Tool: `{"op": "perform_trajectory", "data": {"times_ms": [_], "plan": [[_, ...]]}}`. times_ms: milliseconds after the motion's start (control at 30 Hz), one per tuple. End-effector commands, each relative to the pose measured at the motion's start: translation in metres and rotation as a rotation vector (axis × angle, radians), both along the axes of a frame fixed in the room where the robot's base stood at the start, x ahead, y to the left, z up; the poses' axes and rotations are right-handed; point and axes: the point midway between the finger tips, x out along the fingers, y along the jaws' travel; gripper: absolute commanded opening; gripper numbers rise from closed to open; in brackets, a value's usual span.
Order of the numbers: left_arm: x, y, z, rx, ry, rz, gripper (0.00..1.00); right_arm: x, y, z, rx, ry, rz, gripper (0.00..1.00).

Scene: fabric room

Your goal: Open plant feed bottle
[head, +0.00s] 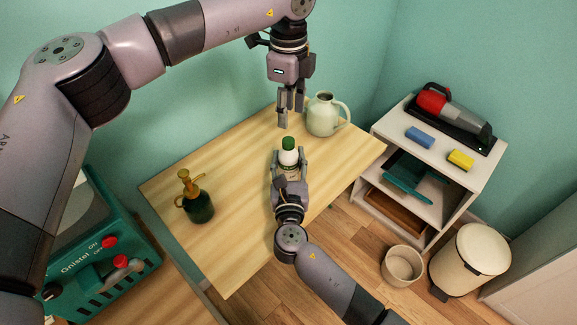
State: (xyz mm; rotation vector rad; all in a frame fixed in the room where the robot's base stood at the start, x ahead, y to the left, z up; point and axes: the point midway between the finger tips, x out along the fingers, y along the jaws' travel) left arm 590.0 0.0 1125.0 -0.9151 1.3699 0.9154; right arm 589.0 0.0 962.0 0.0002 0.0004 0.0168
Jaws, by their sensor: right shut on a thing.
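The plant feed bottle (289,158) is white with a green cap (289,143) on top. It stands upright above the wooden table, near its middle. My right gripper (289,170) comes from the front and is shut around the bottle's body, hiding its lower part. The cap is on the bottle and clear of the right fingers. My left gripper (290,108) points down above and slightly behind the cap. Its fingers look parted, with nothing between them, and it does not appear to touch the bottle.
A pale green watering can (323,116) stands close to the right of my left gripper. A dark green spray bottle (196,200) stands at the left of the wooden table (235,245). A white shelf unit (470,180) and a bin (470,258) are to the right.

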Motion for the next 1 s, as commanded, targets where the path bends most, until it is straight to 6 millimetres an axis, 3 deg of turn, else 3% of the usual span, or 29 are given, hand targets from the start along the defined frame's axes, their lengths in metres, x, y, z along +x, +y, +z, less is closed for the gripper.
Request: {"op": "perform_trajectory", "data": {"times_ms": [500, 800, 1000], "plan": [[0.0000, 0.0000, 0.0000, 0.000, 0.000, 0.000, 0.40, -0.0001, -0.0001, -0.0002, -0.001, 0.000, 0.000, 0.00], [0.0000, 0.0000, -0.0001, 0.000, 0.000, -0.037, 0.40, -0.0001, 0.0000, -0.0002, -0.001, 0.000, 0.000, 0.00], [-0.0002, -0.0001, -0.0003, 0.000, 0.000, -0.308, 0.40, -0.0001, 0.0000, -0.0002, 0.000, 0.000, 0.000, 0.00]]}}
